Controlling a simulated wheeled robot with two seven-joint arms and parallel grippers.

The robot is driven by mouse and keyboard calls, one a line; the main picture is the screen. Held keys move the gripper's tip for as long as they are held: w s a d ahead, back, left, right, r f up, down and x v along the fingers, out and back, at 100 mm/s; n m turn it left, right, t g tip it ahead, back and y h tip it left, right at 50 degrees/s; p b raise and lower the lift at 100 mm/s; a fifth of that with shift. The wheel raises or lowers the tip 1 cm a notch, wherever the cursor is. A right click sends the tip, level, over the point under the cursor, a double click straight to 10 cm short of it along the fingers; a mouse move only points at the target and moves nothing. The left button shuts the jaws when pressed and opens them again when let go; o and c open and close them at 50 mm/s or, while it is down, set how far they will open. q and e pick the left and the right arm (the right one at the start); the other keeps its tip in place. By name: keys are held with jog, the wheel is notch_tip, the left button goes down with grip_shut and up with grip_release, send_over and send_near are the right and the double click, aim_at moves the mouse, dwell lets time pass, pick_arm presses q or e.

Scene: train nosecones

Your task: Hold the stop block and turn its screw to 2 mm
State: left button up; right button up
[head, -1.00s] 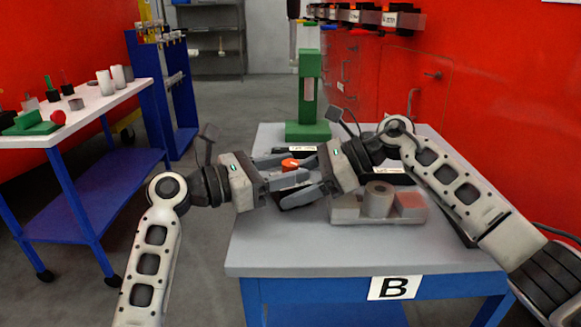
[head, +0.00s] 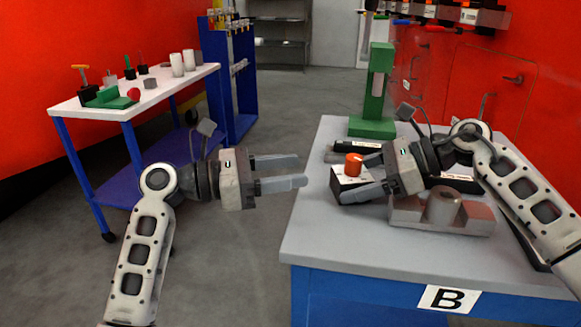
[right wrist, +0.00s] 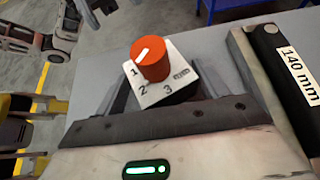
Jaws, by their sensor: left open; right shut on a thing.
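The stop block (head: 346,180) has a white top face and an orange screw knob (head: 354,164). My right gripper (head: 352,176) is shut on it over the grey table; I cannot tell whether the block touches the table. In the right wrist view the white dial face (right wrist: 160,88) carries the numbers 1, 2 and 3. The orange knob (right wrist: 151,61) has a white line that appears to lie toward the 1 side.
A green stand (head: 375,100) is at the back. A black bar labelled 140 mm (right wrist: 285,60) lies beside the block. A white-topped cart (head: 165,90) stands left.

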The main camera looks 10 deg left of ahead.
jog(key=o, duration=0.8)
jog(key=shift+o, duration=0.2)
